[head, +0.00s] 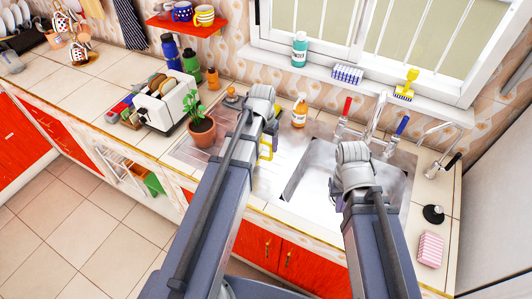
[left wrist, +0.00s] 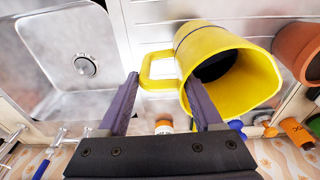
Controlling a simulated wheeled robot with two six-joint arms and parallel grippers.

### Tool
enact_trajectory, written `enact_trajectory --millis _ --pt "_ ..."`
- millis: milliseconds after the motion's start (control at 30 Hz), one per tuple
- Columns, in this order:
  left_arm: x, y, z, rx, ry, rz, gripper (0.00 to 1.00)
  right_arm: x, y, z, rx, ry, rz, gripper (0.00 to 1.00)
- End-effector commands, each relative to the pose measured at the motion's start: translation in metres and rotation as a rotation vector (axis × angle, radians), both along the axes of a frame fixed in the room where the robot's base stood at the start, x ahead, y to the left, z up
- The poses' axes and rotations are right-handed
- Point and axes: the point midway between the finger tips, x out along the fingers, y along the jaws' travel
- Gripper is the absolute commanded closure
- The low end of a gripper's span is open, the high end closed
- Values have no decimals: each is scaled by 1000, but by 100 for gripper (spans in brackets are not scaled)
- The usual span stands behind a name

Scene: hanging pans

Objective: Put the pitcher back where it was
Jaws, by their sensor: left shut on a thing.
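The yellow pitcher (left wrist: 247,93) fills the upper right of the left wrist view, its dark opening toward the camera and its handle (left wrist: 152,70) on the left. In the head view only a yellow bit of it (head: 266,151) shows beside my left arm, over the steel drainboard (head: 285,163). My left gripper (left wrist: 163,80) is shut on the pitcher, its fingers on either side of the handle's span. I cannot tell whether the pitcher touches the drainboard. My right arm reaches over the sink; its wrist hides most of my right gripper.
The sink basin (head: 315,183) is right of the pitcher, with taps (head: 372,128) behind. A potted plant (head: 201,131) and a toaster (head: 167,103) stand to the left. An orange soap bottle (head: 299,112) stands behind. The left counter has some free room.

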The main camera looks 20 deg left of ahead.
Motion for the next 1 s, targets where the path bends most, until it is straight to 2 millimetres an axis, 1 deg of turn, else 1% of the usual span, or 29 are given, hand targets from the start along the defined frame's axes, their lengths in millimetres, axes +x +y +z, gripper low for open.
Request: enact_trajectory --millis 333,600,767,800,1000 --pt "0 0 -38 0 0 0 100 0 0 -38 0 0 0 100" --pt "0 0 -36 0 0 0 100 0 0 -36 0 0 0 100" --pt "0 0 -41 0 0 0 100 0 0 -41 0 0 0 100" --pt "0 0 -39 0 0 0 29 0 0 -39 0 0 0 100" --pt "0 0 -39 0 0 0 7 0 0 -39 0 0 0 100"
